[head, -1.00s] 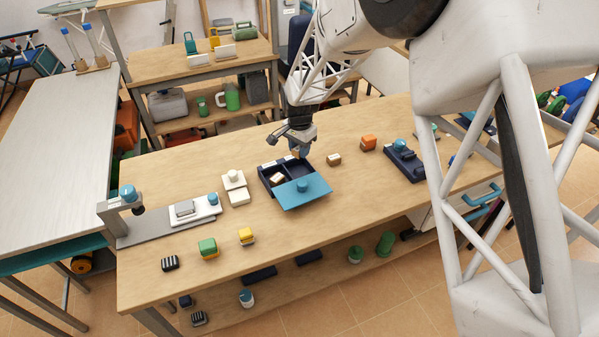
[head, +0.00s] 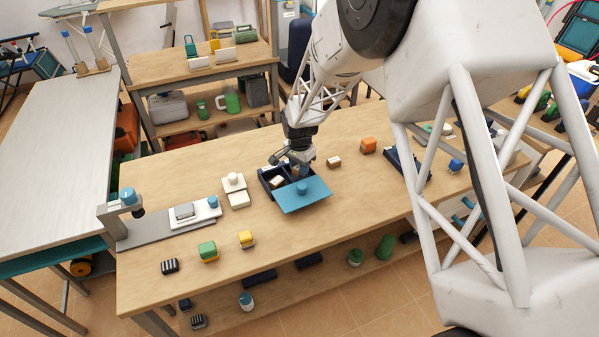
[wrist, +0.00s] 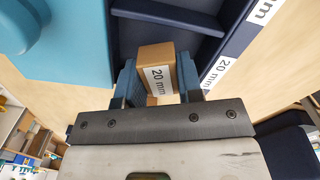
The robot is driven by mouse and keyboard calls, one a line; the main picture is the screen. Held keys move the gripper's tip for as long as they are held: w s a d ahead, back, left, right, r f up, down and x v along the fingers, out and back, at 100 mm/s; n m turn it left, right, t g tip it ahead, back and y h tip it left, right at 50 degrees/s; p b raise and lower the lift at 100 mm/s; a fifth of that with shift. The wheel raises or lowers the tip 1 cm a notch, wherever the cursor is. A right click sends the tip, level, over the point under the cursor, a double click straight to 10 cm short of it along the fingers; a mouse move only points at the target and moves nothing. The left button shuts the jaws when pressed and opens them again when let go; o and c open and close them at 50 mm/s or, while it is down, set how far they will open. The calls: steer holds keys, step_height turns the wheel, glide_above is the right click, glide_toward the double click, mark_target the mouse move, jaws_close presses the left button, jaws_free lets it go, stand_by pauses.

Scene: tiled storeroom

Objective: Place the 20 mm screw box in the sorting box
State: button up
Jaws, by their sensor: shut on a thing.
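My gripper (wrist: 158,80) is shut on a small brown box labelled 20 mm, the screw box (wrist: 155,58), with one blue finger on each side. In the head view my gripper (head: 300,168) is over the back right part of the dark blue sorting box (head: 265,183) and hides much of it. In the wrist view the sorting box (wrist: 226,45) has dividers and 20 mm labels on its rim. I cannot tell how far the screw box is above or inside it. A teal lid (head: 308,202) with a round knob covers the front part. A small box (head: 277,181) sits in the left compartment.
A small brown box (head: 333,162) and an orange box (head: 368,146) stand to the right. Yellow (head: 246,239) and green (head: 208,251) items stand at the front left. The wooden table is clear in front of the lid.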

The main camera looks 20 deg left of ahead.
steer(key=shift+f, duration=1.25)
steer(key=shift+f, duration=0.1)
steer(key=o, duration=0.7)
steer(key=shift+c, duration=0.2)
step_height(320, 180, up, 12)
steer(key=shift+r, duration=0.1)
